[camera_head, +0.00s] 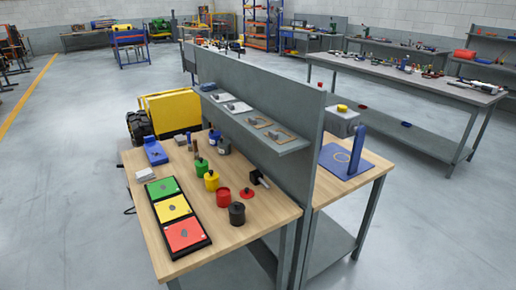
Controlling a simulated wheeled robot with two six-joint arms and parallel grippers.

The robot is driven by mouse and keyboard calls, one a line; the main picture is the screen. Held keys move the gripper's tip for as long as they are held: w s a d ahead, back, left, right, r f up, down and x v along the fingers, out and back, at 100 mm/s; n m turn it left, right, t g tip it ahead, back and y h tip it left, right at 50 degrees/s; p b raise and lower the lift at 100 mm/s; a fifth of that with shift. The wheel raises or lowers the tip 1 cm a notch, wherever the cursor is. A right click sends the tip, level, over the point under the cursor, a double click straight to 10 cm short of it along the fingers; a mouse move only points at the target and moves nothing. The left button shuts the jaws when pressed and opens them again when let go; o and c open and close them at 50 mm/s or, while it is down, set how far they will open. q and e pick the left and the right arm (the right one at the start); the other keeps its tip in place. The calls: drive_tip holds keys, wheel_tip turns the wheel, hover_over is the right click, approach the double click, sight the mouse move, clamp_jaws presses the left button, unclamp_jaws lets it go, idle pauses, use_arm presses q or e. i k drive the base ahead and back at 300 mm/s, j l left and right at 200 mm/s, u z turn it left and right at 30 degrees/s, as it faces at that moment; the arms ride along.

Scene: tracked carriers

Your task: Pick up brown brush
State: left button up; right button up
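A small upright brown object (195,148), which may be the brown brush, stands at the back of the wooden workbench (262,207), near the blue containers. It is too small to make out bristles. On the grey shelf above the bench lie flat brown-toned pieces (279,135), which I cannot identify clearly. Neither of my grippers is in view.
A tray (186,252) with green, yellow and red panels lies at the bench's left front. Green, yellow, red and black containers (236,214) stand right of it. A grey upright panel (312,150) borders the bench. Open floor (65,200) lies left.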

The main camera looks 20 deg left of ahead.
sight(195, 141)
drive_tip(key=j+z, duration=0.25)
drive_tip(key=z, duration=0.25)
drive_tip(key=j+z, duration=0.25)
drive_tip(key=z, duration=0.25)
drive_tip(key=j+z, duration=0.25)
drive_tip(key=z, duration=0.2)
drive_tip(key=k+j, duration=0.1)
drive_tip(key=j, duration=0.3)
drive_tip(key=k+j, duration=0.1)
drive_tip(key=j, duration=0.3)
drive_tip(key=k+j, duration=0.1)
drive_tip(key=j, duration=0.35)
drive_tip(key=k+j, duration=0.15)
drive_tip(key=j, duration=0.25)
drive_tip(key=k+j, duration=0.1)
drive_tip(key=j, duration=0.3)
drive_tip(key=k+j, duration=0.1)
drive_tip(key=j, duration=0.3)
